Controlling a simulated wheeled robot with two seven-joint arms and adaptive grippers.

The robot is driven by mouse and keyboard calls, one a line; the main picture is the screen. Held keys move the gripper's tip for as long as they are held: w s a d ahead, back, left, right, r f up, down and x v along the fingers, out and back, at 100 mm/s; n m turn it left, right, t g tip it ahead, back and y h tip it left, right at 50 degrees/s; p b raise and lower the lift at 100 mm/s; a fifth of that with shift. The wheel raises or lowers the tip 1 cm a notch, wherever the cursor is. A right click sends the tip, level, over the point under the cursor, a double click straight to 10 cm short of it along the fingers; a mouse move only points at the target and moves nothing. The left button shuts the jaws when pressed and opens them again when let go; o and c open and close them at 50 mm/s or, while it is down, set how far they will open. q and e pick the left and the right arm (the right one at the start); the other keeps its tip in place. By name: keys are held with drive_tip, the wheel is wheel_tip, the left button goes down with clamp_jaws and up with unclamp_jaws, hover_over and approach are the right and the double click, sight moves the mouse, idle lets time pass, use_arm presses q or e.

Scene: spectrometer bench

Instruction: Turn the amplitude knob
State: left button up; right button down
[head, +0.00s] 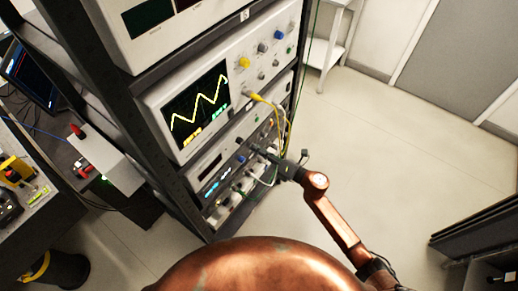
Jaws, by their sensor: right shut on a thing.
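The lower instrument (212,165), with a lit blue display and small knobs, sits in the dark rack below the oscilloscope. My right gripper (263,153) reaches in from the right and is shut at the right part of this instrument's front panel. The amplitude knob seems to be between its fingers, but the fingers hide it and no label is readable. A blue knob (241,158) shows to the left of the gripper. My left gripper is not in view.
The oscilloscope (198,103) above shows a yellow wave. Yellow and green cables (286,118) hang close to my right gripper. A bench (35,205) with devices stands at left. The floor (380,150) right of the rack is clear.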

drive_tip(key=shift+m+p, duration=0.55)
drive_tip(key=shift+m, duration=0.55)
drive_tip(key=c, duration=1.8)
unclamp_jaws()
drive_tip(key=v, duration=1.2)
